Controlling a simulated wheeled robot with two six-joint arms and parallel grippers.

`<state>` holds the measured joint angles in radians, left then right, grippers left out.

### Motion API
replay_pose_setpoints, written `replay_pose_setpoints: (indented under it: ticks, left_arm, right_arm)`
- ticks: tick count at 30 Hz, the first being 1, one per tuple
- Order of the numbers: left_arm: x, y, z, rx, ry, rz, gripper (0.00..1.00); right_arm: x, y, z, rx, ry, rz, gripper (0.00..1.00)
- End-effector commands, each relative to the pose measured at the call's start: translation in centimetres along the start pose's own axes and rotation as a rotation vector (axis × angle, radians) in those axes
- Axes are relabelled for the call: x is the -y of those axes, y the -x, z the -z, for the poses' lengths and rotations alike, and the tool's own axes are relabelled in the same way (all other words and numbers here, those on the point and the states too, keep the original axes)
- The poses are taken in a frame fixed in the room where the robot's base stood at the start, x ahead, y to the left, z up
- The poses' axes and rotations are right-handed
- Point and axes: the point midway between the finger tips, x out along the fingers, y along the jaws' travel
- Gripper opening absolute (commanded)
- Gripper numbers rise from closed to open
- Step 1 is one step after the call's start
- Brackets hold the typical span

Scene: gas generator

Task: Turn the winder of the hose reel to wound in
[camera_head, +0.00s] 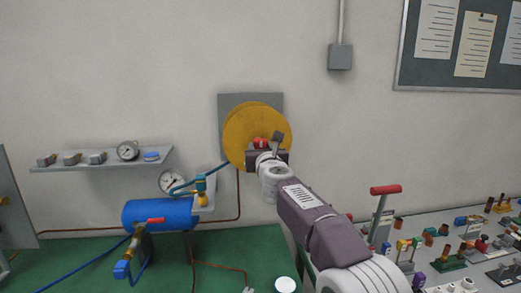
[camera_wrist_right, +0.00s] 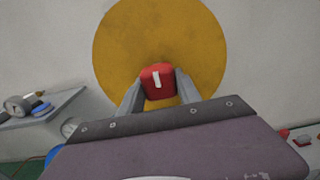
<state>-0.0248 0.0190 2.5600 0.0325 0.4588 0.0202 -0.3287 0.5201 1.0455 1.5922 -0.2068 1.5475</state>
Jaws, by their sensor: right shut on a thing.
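The hose reel is a yellow disc (camera_head: 237,130) on a grey wall plate (camera_head: 228,99); its yellow face fills the upper middle of the right wrist view (camera_wrist_right: 120,45). The winder shows as a red knob (camera_wrist_right: 157,78) with a white mark, in front of the lower part of the disc. My right gripper (camera_wrist_right: 158,90) is shut on this red winder, a finger on each side. In the head view the gripper (camera_head: 262,146) covers the disc's lower right part, and red shows between its fingers. My left gripper is not in view.
A shelf (camera_head: 100,162) with gauges and small parts is on the wall at left. A blue tank (camera_head: 165,212) with a red-handled valve stands on the green bench (camera_head: 255,245). A red-handled lever (camera_head: 385,190) and a crowded grey table are at right, beside my right arm.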

Motion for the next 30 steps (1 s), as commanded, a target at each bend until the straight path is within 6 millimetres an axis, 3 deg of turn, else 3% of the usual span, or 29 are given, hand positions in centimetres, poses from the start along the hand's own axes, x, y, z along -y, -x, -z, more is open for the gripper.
replay_pose_setpoints:
  ticks: [15, 16, 18, 30]
  left_arm:
    - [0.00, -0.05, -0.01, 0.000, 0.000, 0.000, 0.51]
    - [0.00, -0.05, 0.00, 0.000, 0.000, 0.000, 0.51]
    - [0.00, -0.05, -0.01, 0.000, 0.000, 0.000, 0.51]
    - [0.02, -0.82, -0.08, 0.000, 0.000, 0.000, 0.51]
  right_arm:
    - [-0.04, -0.02, 0.13, -0.002, -0.020, -0.001, 0.00]
    - [-0.04, -0.02, 0.13, -0.002, -0.020, -0.001, 0.43]
    - [-0.04, -0.02, 0.13, -0.002, -0.019, -0.001, 0.62]
    - [-0.04, 0.70, 0.32, 0.000, -0.017, -0.001, 0.62]
